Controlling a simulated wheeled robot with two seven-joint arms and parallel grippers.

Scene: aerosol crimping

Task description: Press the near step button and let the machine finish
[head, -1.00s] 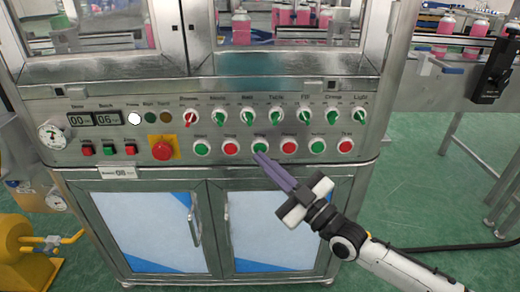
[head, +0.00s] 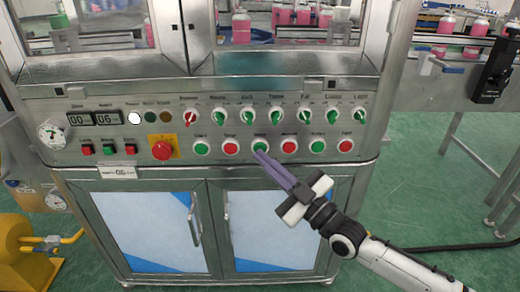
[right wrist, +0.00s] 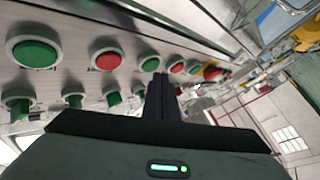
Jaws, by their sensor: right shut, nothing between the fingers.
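The machine's control panel (head: 365,125) has a lower row of round green and red buttons. My right gripper (head: 258,154) is shut and empty, its fingertips at the lower edge of the green step button (head: 260,146), third from the left in that row. Whether the tips touch the button cannot be told. In the right wrist view the shut fingers (right wrist: 161,80) point along the panel at a green button (right wrist: 150,62), partly hidden behind the tips. My left gripper is not in view.
A red emergency stop (head: 162,151) on a yellow plate sits left of the row. Green selector knobs and one red knob (head: 190,118) line the row above. Cabinet doors (head: 275,225) are below. A conveyor (head: 440,75) with pink bottles stands at right.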

